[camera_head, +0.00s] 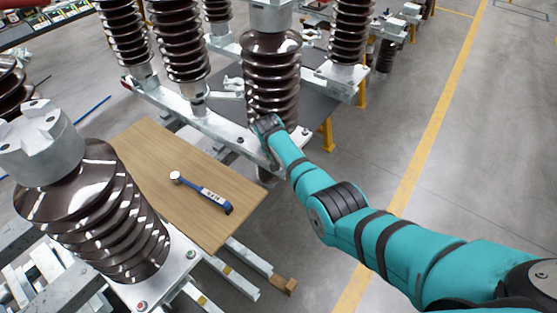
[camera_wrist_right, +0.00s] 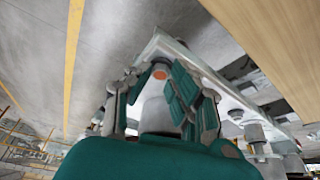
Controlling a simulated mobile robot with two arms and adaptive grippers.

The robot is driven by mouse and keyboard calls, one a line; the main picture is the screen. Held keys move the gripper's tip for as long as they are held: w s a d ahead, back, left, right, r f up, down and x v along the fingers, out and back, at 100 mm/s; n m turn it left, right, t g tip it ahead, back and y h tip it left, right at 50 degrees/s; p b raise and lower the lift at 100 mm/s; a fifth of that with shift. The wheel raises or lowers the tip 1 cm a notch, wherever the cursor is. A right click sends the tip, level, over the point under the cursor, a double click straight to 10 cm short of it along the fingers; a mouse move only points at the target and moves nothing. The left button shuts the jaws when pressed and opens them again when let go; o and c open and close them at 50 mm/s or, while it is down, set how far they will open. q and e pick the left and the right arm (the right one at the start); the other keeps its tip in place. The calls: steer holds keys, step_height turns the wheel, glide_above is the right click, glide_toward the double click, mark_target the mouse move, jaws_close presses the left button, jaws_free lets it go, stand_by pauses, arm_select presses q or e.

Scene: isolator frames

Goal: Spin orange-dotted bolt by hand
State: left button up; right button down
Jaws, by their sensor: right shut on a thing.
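The bolt is hidden there by the gripper and wrist. My left gripper is not in view.
A wooden board (camera_head: 150,150) lies left of the gripper, with a blue-handled wrench (camera_head: 205,190) on it. A large isolator (camera_head: 95,215) stands at the near left. More isolators (camera_head: 180,45) stand behind. The floor to the right, with its yellow line (camera_head: 425,145), is clear.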

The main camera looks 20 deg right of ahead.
steer(key=shift+a+m+g+b, duration=0.1)
steer(key=shift+m+g+b, duration=0.2)
steer(key=shift+m+b, duration=0.5)
steer(key=c, duration=1.2)
jaws_free()
steer(key=shift+h, duration=0.3)
steer(key=shift+r, duration=0.15)
steer(key=v, duration=1.1)
steer(key=shift+a+r, duration=0.15)
steer(key=shift+r, duration=0.2)
